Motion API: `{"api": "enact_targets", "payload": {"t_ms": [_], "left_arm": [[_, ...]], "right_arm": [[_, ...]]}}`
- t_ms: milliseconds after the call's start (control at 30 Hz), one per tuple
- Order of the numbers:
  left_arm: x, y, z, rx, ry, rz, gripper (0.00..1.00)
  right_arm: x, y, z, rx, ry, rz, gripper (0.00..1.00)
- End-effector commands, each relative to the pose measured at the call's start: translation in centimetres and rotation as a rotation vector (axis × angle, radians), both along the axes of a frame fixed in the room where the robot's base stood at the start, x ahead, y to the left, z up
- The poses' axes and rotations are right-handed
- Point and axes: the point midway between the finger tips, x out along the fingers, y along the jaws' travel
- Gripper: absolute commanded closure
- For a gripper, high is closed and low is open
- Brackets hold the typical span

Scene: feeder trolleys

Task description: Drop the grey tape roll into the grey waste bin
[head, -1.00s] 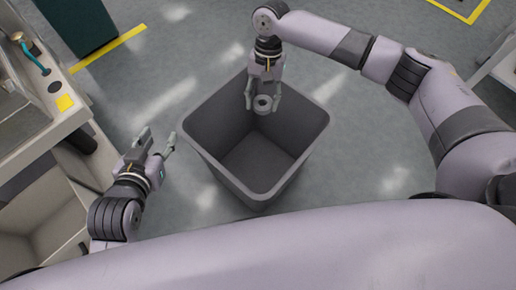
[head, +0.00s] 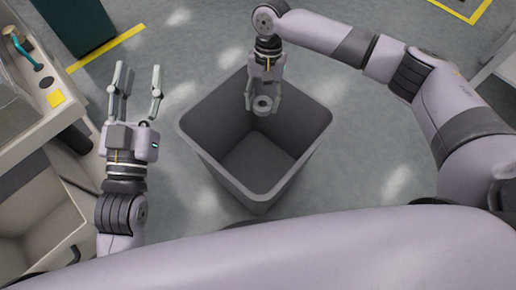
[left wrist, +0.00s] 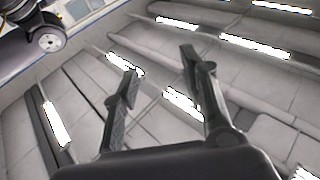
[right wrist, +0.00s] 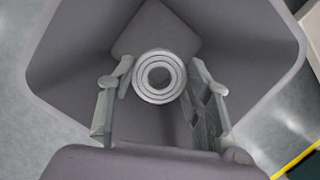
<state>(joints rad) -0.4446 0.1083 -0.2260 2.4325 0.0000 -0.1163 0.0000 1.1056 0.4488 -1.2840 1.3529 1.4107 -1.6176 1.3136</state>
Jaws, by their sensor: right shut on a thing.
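The grey tape roll (head: 263,104) is held between the fingertips of my right gripper (head: 264,98), over the far part of the bin's opening. In the right wrist view the roll (right wrist: 159,76) sits between the two fingers, its round end and hole facing the camera, with the bin (right wrist: 65,75) around and below it. The grey waste bin (head: 205,158) stands upright on the floor, open at the top; the part of its floor that shows is bare. My left gripper (head: 137,80) is open and empty, left of the bin, fingers pointing to the far side.
A beige trolley (head: 35,130) with a teal-handled part stands at the left. A dark green cabinet (head: 75,25) is at the far left by a yellow floor line (head: 112,46). The grey floor around the bin is clear.

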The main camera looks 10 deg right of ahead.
Motion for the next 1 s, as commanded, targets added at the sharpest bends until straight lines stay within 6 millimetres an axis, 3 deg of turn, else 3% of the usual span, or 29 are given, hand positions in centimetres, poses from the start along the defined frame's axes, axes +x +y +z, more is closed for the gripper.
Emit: {"api": "enact_targets", "payload": {"t_ms": [500,1000], "left_arm": [[-3.7,0.0,6.5,-0.115,-0.408,-0.023,0.6],[-5.1,0.2,7.9,-0.146,-0.508,-0.029,0.6]], "right_arm": [[0.0,0.0,-1.2,0.0,0.001,0.0,0.73],[0.0,0.0,-1.3,0.0,0.0,0.0,0.73]]}}
